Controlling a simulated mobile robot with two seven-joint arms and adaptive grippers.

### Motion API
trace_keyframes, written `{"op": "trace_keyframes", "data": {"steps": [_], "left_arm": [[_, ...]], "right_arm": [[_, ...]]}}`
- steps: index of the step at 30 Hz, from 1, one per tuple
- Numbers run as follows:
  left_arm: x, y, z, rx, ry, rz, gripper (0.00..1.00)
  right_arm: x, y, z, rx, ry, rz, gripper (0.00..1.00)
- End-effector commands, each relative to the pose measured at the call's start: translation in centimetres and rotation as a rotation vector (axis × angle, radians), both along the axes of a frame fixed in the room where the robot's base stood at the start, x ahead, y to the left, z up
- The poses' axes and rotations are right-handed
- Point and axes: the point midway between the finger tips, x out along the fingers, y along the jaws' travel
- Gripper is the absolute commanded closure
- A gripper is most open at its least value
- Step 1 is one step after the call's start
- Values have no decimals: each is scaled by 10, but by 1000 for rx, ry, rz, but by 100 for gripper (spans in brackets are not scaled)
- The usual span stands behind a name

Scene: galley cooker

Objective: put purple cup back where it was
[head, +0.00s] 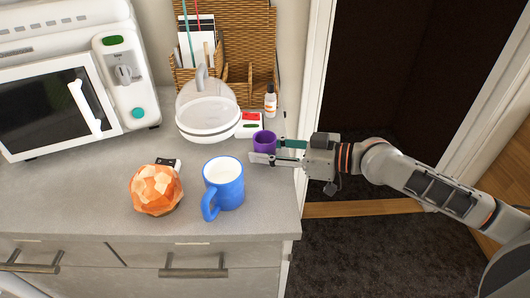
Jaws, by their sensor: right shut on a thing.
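The small purple cup (264,142) is upright at the right end of the grey counter, in front of a red, white and green box. My right gripper (275,152) reaches in from the right and is shut on the purple cup, with one finger on its near side and one on its far right side. I cannot tell whether the cup's base touches the counter. My left gripper is not in view.
A clear domed dish (207,112), a small white bottle (270,102) and the box (249,125) stand behind. A microwave (55,105) fills the left.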

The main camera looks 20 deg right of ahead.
Motion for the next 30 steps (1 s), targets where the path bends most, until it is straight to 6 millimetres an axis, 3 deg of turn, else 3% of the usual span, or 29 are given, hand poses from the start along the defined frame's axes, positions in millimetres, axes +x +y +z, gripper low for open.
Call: {"op": "trace_keyframes", "data": {"steps": [14,15,16,30], "left_arm": [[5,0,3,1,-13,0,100],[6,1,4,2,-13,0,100],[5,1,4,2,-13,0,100],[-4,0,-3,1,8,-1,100]], "right_arm": [[0,0,-9,-1,-1,0,90],[0,0,-8,-1,-2,0,57],[0,0,-8,-1,-2,0,51],[-2,-3,-4,-2,-3,-1,51]]}}
